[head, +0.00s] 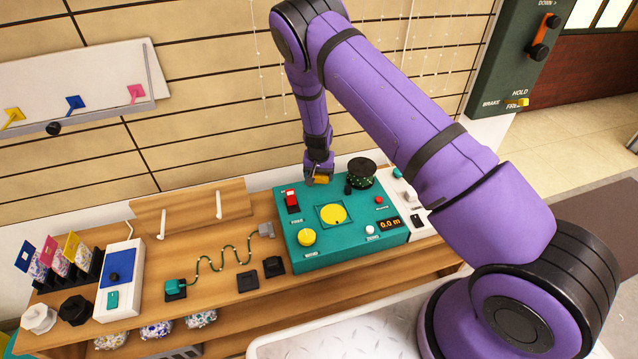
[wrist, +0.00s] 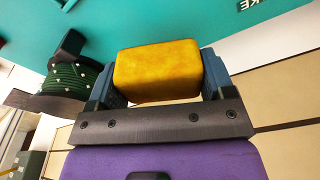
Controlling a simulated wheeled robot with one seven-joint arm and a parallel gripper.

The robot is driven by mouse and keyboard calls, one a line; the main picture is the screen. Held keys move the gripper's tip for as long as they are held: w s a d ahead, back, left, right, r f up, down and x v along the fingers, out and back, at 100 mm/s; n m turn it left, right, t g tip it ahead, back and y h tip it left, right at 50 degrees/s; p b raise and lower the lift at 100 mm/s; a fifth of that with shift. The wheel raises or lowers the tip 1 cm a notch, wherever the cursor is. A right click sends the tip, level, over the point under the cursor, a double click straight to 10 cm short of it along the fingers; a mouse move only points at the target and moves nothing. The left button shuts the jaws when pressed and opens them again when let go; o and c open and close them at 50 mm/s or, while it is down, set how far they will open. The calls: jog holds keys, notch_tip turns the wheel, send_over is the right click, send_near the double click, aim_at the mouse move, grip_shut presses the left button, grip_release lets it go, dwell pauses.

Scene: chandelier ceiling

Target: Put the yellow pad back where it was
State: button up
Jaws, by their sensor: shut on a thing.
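My gripper (head: 318,181) is shut on a rounded yellow block (wrist: 158,72), which looks like the yellow pad. The block sits between the two blue-grey fingers and also shows in the head view (head: 321,180). My gripper holds it at the back edge of the teal control box (head: 355,247), left of the green spool (head: 361,171). Whether the block touches the box I cannot tell. A flat yellow disc (head: 333,214) lies in a square outline on top of the box, in front of my gripper.
The box also carries a red switch (head: 291,199), a yellow knob (head: 307,237) and a display (head: 390,224) reading 0.0 m. The spool shows in the wrist view (wrist: 70,80), close to the left finger. A slatted wall (head: 200,120) stands behind.

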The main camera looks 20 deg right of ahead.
aim_at(319, 188)
jog(key=shift+f, duration=1.95)
jog(key=o, duration=1.1)
jog(key=shift+f, duration=0.15)
jog(key=r, duration=0.4)
jog(key=s+r, duration=0.1)
jog(key=r, duration=0.7)
jog(key=shift+s+a+r, duration=0.15)
jog(key=shift+a+r, duration=0.05)
jog(key=shift+a, duration=0.05)
